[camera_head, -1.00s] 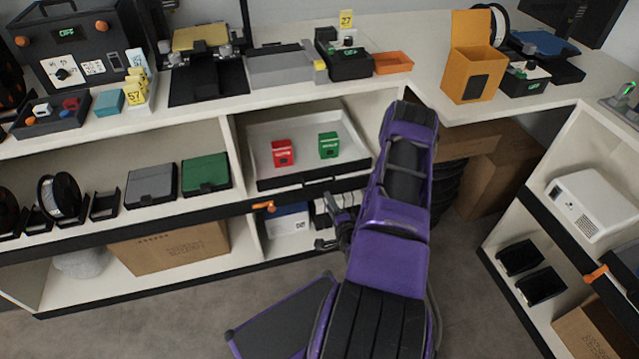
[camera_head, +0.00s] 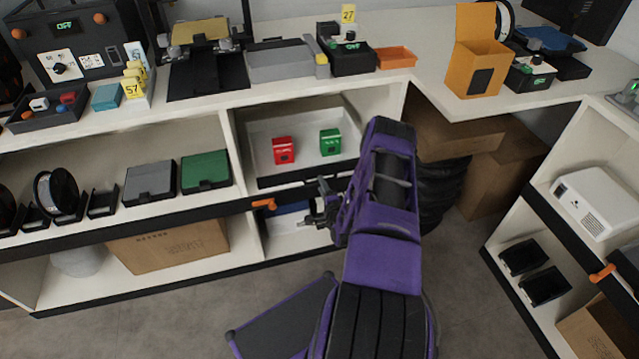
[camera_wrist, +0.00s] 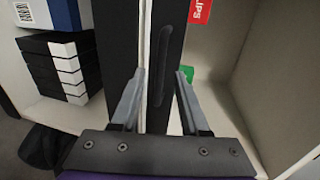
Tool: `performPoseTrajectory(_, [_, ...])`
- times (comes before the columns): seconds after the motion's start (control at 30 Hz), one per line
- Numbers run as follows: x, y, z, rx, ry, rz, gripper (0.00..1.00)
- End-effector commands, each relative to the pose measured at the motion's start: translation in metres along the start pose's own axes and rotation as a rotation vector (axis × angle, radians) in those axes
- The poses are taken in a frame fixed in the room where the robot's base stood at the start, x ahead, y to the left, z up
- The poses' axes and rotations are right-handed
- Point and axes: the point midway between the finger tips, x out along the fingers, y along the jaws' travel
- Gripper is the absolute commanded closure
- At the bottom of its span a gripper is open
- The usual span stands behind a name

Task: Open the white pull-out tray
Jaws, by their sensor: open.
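The white pull-out tray (camera_head: 307,157) sits in the middle shelf bay, with a black front bar (camera_head: 285,180). A red box (camera_head: 284,150) and a green box (camera_head: 330,142) stand in it. My gripper (camera_head: 312,212) is just in front of and below the bar in the head view, its tips partly hard to make out. In the wrist view my gripper (camera_wrist: 160,78) is open, with one finger on each side of the black bar, which has a long slot handle (camera_wrist: 166,50). Whether the fingers touch the bar cannot be told.
An orange latch-like piece (camera_head: 264,204) is on the shelf edge left of my gripper. Below the tray are stacked black-and-white items (camera_wrist: 62,70) and a blue-and-white box (camera_wrist: 45,14). Cardboard boxes (camera_head: 490,170) stand to the right. The floor in front is clear.

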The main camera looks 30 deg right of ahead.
Motion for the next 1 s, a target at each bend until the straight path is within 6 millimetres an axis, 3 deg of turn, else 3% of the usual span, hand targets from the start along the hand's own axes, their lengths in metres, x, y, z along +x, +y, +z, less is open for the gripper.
performPoseTrajectory(0.2, [0.028, 0.001, 0.001, -0.001, -0.001, -0.001, 0.55])
performPoseTrajectory(0.57, [0.034, 0.000, 0.001, 0.001, -0.001, 0.001, 0.55])
performPoseTrajectory(0.67, [0.034, 0.000, 0.001, 0.000, -0.001, 0.001, 0.68])
performPoseTrajectory(0.83, [0.034, 0.000, 0.000, 0.000, -0.001, 0.001, 0.98])
performPoseTrajectory(1.0, [0.034, 0.000, 0.000, 0.000, -0.001, 0.001, 1.00])
